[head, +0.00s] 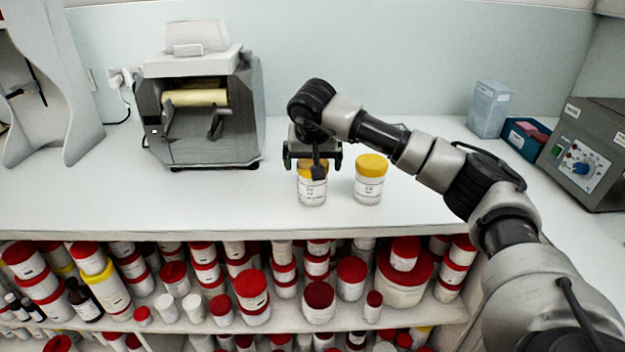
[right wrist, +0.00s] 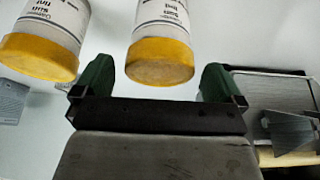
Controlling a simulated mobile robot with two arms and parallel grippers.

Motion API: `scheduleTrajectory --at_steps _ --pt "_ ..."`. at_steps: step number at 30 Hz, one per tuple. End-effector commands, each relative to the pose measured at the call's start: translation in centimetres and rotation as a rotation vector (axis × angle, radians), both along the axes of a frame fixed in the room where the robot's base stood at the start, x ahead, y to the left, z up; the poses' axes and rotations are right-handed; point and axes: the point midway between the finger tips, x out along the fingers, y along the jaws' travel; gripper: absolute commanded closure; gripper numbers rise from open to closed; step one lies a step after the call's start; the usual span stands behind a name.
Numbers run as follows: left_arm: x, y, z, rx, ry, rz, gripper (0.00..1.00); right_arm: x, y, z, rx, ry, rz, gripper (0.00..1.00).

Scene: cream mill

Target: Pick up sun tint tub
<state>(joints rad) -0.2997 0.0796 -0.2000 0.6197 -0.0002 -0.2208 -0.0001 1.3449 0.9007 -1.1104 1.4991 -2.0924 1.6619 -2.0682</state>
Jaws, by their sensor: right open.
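Two white tubs with yellow lids stand upright side by side on the white counter. The left tub (head: 312,191) is partly hidden by my right gripper (head: 313,160). The right tub (head: 370,188) stands a short way to its right, clear of the gripper. In the right wrist view my right gripper (right wrist: 156,85) is open, with the yellow lid of one tub (right wrist: 160,60) between its green fingers. Another tub (right wrist: 45,45) shows to the left, outside the fingers. Both labels appear upside down and seem to read "Sun tint". My left gripper is not in view.
A grey roller mill (head: 205,110) stands at the back left of the counter. A pale box (head: 489,108), a blue bin (head: 528,140) and a grey control unit (head: 590,155) stand at the right. Shelves below the counter (head: 120,200) hold many red-lidded tubs. The counter's left front is clear.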

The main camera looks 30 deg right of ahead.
Motion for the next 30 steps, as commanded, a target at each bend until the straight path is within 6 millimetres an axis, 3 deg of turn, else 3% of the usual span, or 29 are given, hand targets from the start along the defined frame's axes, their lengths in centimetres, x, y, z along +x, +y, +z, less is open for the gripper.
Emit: scheduleTrajectory --at_steps 6,13,23,30 --pt "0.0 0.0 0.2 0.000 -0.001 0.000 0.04 0.7 -0.5 -2.2 -0.001 0.000 0.002 0.00" --pt "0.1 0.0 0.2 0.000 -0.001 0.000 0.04 0.8 -0.5 -2.3 0.000 -0.001 0.003 0.00" --pt "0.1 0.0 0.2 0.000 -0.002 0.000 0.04 0.8 -0.5 -2.2 0.000 -0.001 0.001 0.51" --pt "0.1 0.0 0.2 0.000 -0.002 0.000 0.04 0.8 -0.5 -2.0 0.000 -0.004 0.002 0.53"
